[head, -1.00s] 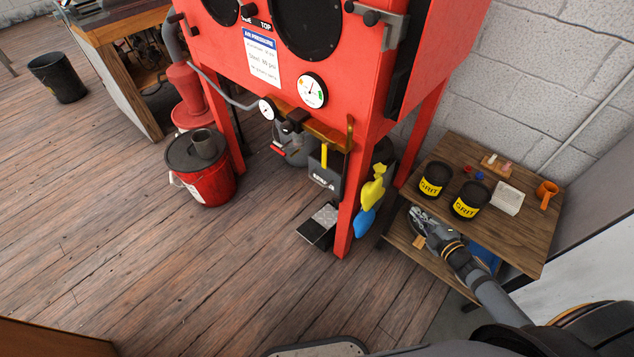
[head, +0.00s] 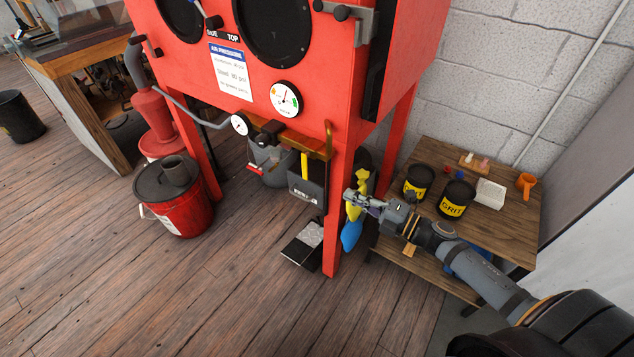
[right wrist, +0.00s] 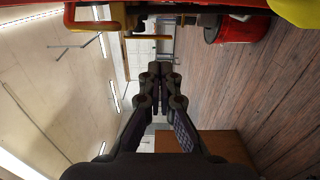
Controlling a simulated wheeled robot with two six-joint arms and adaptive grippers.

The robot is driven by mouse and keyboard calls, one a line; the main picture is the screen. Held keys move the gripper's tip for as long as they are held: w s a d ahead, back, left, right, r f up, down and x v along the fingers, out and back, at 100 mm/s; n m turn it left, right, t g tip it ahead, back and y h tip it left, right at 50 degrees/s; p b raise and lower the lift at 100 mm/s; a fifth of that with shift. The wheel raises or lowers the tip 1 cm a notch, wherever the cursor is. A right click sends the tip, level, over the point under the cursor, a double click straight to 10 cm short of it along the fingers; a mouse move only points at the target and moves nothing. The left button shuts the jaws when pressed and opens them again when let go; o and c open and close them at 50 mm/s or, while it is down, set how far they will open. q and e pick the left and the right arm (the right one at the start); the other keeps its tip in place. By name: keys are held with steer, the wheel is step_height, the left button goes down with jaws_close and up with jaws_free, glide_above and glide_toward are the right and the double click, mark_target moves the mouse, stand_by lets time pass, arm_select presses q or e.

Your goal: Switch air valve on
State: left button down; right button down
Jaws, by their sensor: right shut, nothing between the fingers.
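The red blast cabinet (head: 345,90) stands in the middle of the head view, with a pressure gauge (head: 286,99) on its front. Below its front edge are a small gauge (head: 240,124), a brass-coloured pipe (head: 327,140), a small red lever (head: 256,169) and an upright yellow handle (head: 305,166). I cannot tell for sure which part is the air valve. My right gripper (head: 350,198) is shut and empty, right of the cabinet's front leg, in front of the yellow glove (head: 363,185). Its closed fingers also show in the right wrist view (right wrist: 160,72). My left gripper is not in view.
A red bucket (head: 180,217) and a black pedal (head: 301,250) stand on the floor. The front floor is clear.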

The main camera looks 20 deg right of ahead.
mark_target(306, 166)
arm_select(q)
steer(key=shift+p, duration=0.3)
arm_select(e)
steer(key=x, duration=1.1)
steer(key=shift+w+a, duration=0.2)
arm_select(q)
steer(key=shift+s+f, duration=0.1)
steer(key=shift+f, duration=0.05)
